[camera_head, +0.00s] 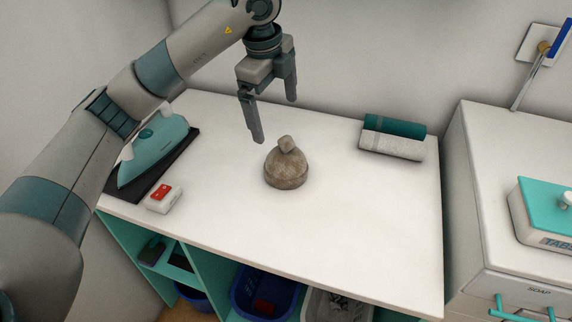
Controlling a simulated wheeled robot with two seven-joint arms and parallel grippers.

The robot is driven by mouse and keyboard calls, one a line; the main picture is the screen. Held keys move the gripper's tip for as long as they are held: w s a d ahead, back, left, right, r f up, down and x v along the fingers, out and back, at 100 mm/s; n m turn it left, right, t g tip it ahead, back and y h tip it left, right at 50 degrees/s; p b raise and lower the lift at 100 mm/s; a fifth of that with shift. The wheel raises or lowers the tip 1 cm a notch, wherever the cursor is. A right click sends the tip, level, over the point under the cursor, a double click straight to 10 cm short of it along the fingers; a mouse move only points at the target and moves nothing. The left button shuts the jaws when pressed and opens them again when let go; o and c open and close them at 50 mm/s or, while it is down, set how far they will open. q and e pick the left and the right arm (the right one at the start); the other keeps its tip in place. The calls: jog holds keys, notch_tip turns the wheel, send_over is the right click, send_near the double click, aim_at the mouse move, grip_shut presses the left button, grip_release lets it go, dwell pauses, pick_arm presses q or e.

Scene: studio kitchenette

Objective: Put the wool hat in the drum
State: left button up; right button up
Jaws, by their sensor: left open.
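The wool hat (287,168) is brown-grey and knitted, with a pompom on top. It sits upright on the white countertop (340,235), near the middle. My left gripper (274,120) is open and empty, pointing down above and a little behind the hat, apart from it. My right gripper is not in view. I cannot identify a drum in this view.
A teal iron (152,150) stands on a dark mat at the counter's left, with a white and red box (163,198) before it. Rolled towels (393,138) lie at the back right. A white cabinet (500,170) adjoins the right. Blue bins (262,288) sit below.

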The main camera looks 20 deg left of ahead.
aim_at(281, 145)
pick_arm(q)
jog(key=shift+f, duration=0.1)
jog(key=f+p, duration=0.1)
jog(key=f, duration=0.2)
jog(key=w+f+p, duration=0.1)
jog(key=f, duration=0.3)
jog(key=w+f+p, duration=0.1)
jog(key=f+p, duration=0.1)
jog(key=f, duration=0.2)
jog(key=shift+w+d, duration=0.1)
jog(key=shift+d, duration=0.1)
jog(key=shift+w+f, duration=0.1)
jog(key=shift+f, duration=0.35)
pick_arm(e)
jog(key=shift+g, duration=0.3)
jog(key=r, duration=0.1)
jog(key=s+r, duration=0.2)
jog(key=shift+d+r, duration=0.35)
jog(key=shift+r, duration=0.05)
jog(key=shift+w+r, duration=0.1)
